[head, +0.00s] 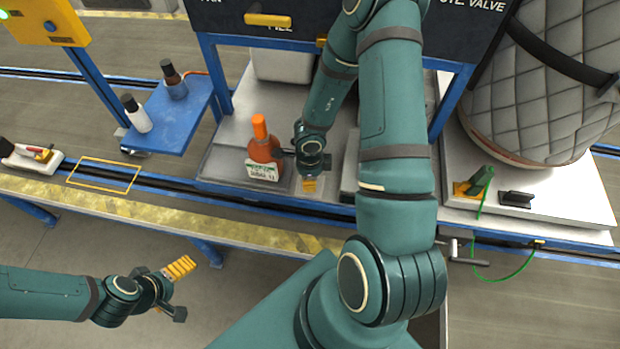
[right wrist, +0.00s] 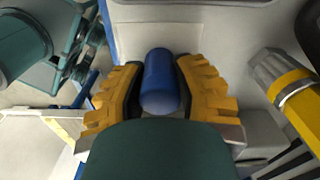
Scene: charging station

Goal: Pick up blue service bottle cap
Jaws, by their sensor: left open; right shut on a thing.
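The blue service bottle cap (right wrist: 160,82) is a rounded blue cylinder. In the right wrist view it sits between the two yellow ribbed fingers of my right gripper (right wrist: 158,88), which is shut on it. In the head view my right gripper (head: 309,184) points down over the grey station deck, just right of an orange bottle, and the cap is hidden there. The wrist view does not show clearly what is under the cap. My left gripper (head: 182,290) is open and empty, low on the left in front of the station.
The orange bottle (head: 264,150) with a white label stands close beside the right gripper. A blue shelf (head: 185,112) holds two dark-capped bottles. A quilted grey tank (head: 545,85) stands at right. A yellow-and-silver part (right wrist: 288,88) is right of the fingers. The floor around my left gripper is clear.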

